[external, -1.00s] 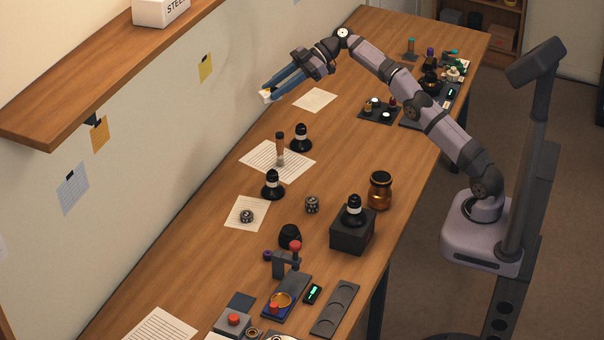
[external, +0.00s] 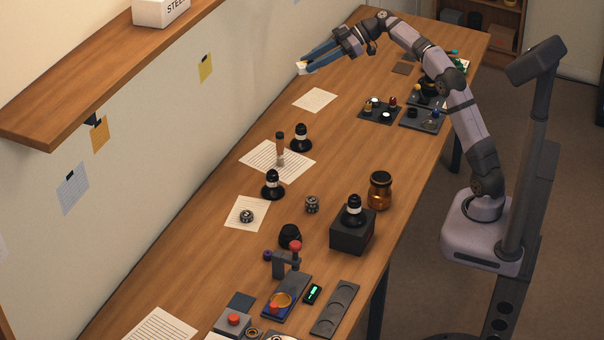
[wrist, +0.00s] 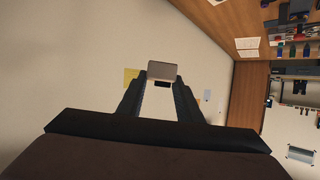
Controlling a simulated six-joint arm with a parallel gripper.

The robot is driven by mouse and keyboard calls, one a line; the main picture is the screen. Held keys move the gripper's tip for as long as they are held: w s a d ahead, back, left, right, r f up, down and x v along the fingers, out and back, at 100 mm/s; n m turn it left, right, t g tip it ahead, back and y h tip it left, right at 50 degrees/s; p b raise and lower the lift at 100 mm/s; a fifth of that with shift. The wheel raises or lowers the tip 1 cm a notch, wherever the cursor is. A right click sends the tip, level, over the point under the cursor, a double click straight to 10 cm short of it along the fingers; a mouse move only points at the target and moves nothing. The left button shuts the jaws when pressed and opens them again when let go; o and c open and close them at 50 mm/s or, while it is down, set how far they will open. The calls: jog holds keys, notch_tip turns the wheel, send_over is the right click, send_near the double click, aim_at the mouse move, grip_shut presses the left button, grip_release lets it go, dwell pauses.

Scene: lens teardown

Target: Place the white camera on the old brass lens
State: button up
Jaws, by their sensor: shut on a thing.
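My gripper (external: 304,66) is at the upper middle of the external view, held up in the air near the wall, with its blue fingers pointing left. It is shut on the small white camera (external: 300,68). In the wrist view the white camera (wrist: 162,70) is a pale block with a dark lower part between the fingertips. I cannot tell for sure which thing is the old brass lens. The gripper is far from both.
Black lens-like pieces (external: 301,139), paper sheets (external: 315,99) and a dark box (external: 352,235) with a lens-like piece on top stand along the table. Dark trays (external: 379,111) with small parts lie at the far end. A wooden shelf (external: 110,70) juts from the wall.

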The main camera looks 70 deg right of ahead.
jog(key=s+d+m+h, duration=0.1)
jog(key=s+d, duration=0.3)
jog(key=s, duration=0.2)
jog(key=n+g+y, duration=0.5)
jog(key=n, duration=0.1)
send_over(386, 174)
notch_tip(386, 174, down, 14)
jog(key=shift+d+f+p, duration=0.1)
jog(key=shift+f+p, duration=0.5)
jog(key=shift+f, duration=4.5)
jog(key=shift+f+b, duration=0.2)
jog(key=shift+b, duration=0.1)
jog(key=o, duration=1.1)
jog(key=shift+c, duration=0.2)
